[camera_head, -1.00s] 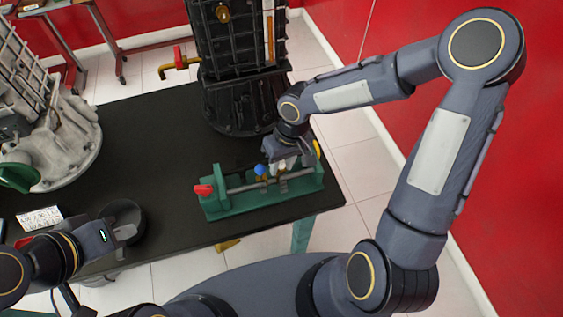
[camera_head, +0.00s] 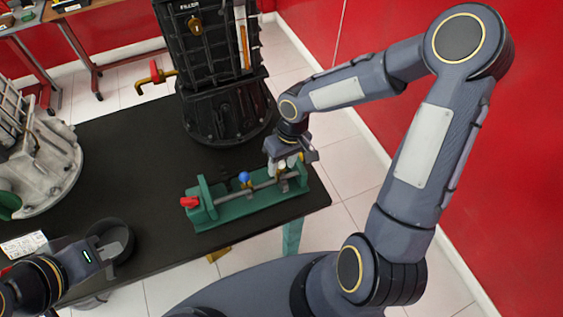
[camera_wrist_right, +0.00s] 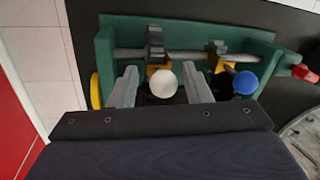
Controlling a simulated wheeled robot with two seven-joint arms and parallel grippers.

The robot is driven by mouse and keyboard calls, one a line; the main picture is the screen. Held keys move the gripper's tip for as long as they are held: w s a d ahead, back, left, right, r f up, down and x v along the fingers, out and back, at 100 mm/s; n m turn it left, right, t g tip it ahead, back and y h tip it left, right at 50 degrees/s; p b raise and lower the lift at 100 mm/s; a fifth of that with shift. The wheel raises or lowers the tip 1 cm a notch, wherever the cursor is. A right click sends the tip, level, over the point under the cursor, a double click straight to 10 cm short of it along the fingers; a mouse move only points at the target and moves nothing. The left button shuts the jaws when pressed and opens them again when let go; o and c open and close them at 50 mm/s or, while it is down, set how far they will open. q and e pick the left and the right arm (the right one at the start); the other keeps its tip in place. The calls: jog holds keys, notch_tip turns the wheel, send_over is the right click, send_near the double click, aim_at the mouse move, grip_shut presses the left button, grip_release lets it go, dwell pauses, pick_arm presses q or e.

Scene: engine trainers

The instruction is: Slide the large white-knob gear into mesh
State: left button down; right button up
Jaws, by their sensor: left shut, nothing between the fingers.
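The green fixture (camera_head: 232,208) stands on the black table and carries a horizontal steel shaft. The larger gear (camera_wrist_right: 156,44) sits on the shaft in the right wrist view, with its white knob (camera_wrist_right: 163,83) below it. A smaller gear (camera_wrist_right: 217,48) with a blue knob (camera_wrist_right: 245,83) sits apart on the same shaft; that knob also shows in the head view (camera_head: 244,177). My right gripper (camera_wrist_right: 160,82) is open, one finger on each side of the white knob, with visible gaps. My left gripper (camera_head: 112,250) is shut and empty beside a dark bowl.
The dark round bowl (camera_head: 124,243) is at the table's front left. A tall black engine block (camera_head: 222,100) stands behind the fixture, and a grey metal casing (camera_head: 45,165) is at the left. A red handle (camera_head: 189,202) sits at the fixture's left end. The middle table is clear.

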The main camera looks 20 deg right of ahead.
aim_at(288, 175)
pick_arm(q)
jog(key=shift+f, duration=0.1)
pick_arm(e)
notch_tip(288, 175, up, 8)
jog(key=d, duration=0.1)
jog(key=shift+w+d+f, duration=0.15)
jog(key=shift+w+d, duration=0.05)
jog(key=shift+d, duration=0.05)
dwell(0.5)
jog(key=s+d+r+m+t, duration=0.1)
jog(key=s+r+m+t, duration=0.1)
jog(key=s, duration=0.6)
jog(key=s+d+r+m+t+y, duration=0.1)
jog(key=s+r+m+t, duration=0.1)
jog(key=s+r+t, duration=0.2)
jog(key=s+r, duration=0.3)
jog(key=s, duration=0.1)
jog(key=shift+s+d+y, duration=0.15)
jog(key=shift+d+y, duration=0.15)
jog(key=shift+d, duration=0.05)
pick_arm(q)
jog(key=c, duration=2.2)
grip_release()
pick_arm(e)
jog(key=shift+r, duration=0.1)
